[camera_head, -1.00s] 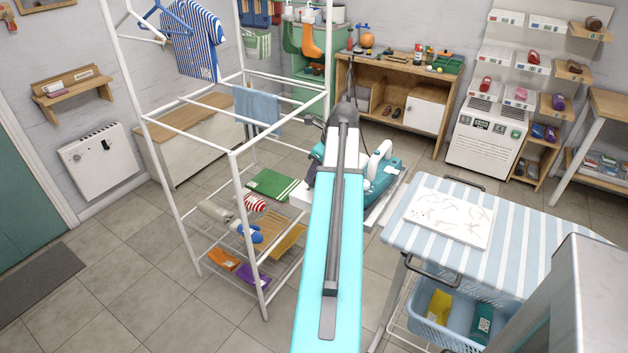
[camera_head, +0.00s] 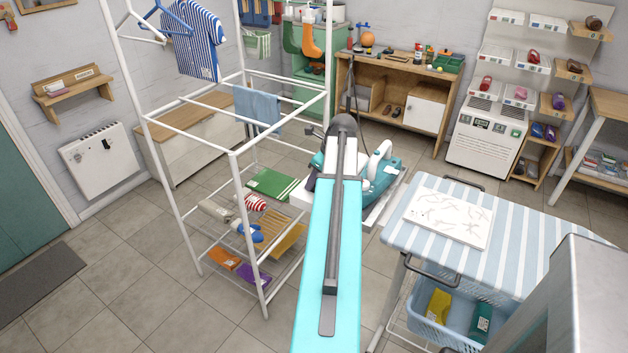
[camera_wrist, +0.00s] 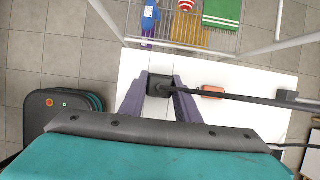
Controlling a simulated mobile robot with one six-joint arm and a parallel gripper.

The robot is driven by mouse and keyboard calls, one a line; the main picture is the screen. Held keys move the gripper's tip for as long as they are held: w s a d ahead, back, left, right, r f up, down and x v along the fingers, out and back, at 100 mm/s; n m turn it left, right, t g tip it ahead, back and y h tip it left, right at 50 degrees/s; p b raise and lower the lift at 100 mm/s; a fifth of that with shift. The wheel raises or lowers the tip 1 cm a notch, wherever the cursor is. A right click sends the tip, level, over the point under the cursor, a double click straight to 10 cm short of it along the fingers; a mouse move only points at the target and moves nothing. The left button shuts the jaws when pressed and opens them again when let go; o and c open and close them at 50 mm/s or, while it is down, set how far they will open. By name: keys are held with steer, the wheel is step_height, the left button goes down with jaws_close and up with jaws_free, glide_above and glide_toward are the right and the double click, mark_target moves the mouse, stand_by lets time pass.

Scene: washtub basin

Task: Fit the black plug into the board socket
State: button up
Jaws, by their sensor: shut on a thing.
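In the wrist view my gripper (camera_wrist: 160,88) is shut on the black plug (camera_wrist: 160,85), one purple-grey finger on each side of it. A dark cable (camera_wrist: 255,101) crosses the picture from the plug to the right. The plug is over a white surface (camera_wrist: 245,78); I cannot tell whether it touches anything. A small orange-red part (camera_wrist: 212,92) shows to its right, partly behind the cable. I cannot make out the board socket. In the head view my own arm hides the gripper and the plug.
A teal appliance (camera_head: 382,172) is right of my arm. A white drying rack (camera_head: 240,150) stands close on the left, with folded cloths on its lower shelves. A striped table (camera_head: 540,235) with a blue basket (camera_head: 455,318) beneath is at right. Floor between is clear.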

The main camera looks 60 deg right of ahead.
steer(key=shift+f, duration=0.1)
steer(key=o, duration=1)
steer(key=shift+o, duration=0.2)
steer(key=b+v, duration=0.1)
steer(key=v, duration=1.1)
stand_by(0.3)
